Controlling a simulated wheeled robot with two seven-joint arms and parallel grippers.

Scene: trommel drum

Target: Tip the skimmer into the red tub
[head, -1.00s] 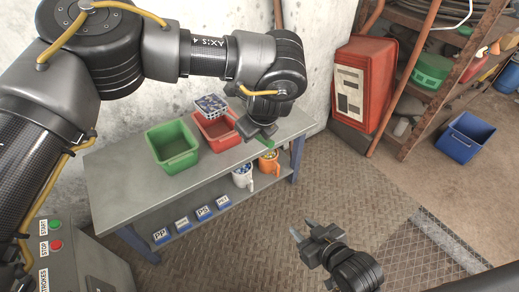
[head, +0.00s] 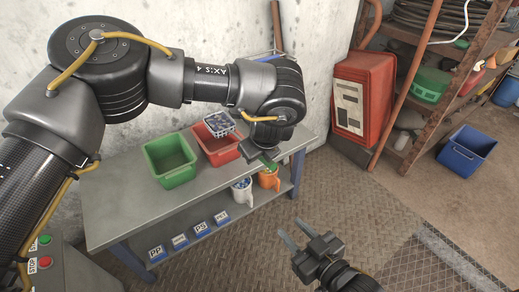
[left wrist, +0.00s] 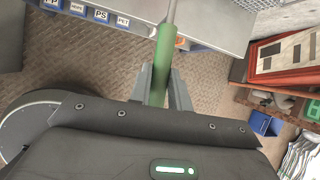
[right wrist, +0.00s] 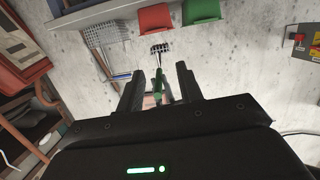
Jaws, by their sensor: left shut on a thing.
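The skimmer's wire basket (head: 219,123), holding blue and pale bits, appears over the back part of the red tub (head: 222,154) in the head view. It looks roughly level; its exact height above the rim is unclear. My left gripper (head: 263,158) is shut on the skimmer's green handle, near the bench's right end. The handle (left wrist: 164,62) stands between the fingers in the left wrist view. My right gripper (head: 289,235) is open and empty, low in front of the bench. The skimmer (right wrist: 160,50) and red tub (right wrist: 155,17) also show in the right wrist view.
A green tub (head: 169,165) stands left of the red tub on the grey bench (head: 115,195). A red cabinet (head: 365,95) and a cluttered rack are to the right. The floor between is clear.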

